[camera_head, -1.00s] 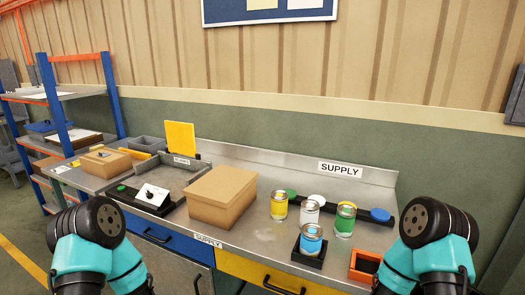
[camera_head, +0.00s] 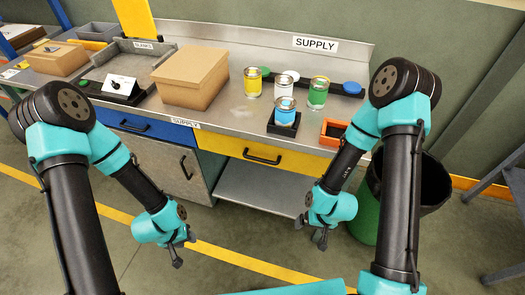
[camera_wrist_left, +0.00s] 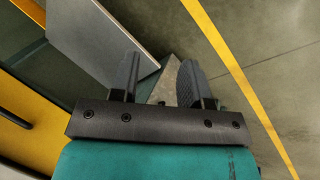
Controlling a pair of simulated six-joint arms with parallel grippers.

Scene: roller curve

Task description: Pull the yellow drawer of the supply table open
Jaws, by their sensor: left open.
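The yellow drawer (camera_head: 262,154) is shut, set in the front of the supply table (camera_head: 210,110) just under the top. Its black bar handle (camera_head: 262,157) runs across the middle of the front. My left gripper (camera_head: 183,252) is open and empty, low in front of the table and to the left of the drawer, apart from it. In the left wrist view its two fingers (camera_wrist_left: 162,82) stand apart, with a piece of yellow front (camera_wrist_left: 25,125) at the left edge.
Cans (camera_head: 285,110), a cardboard box (camera_head: 191,77) and an orange bin (camera_head: 333,131) stand on the tabletop. A blue drawer (camera_head: 150,127) and a grey cabinet door (camera_head: 160,165) are left of the yellow drawer. A green bin (camera_head: 362,222) stands at the right. The floor in front is clear.

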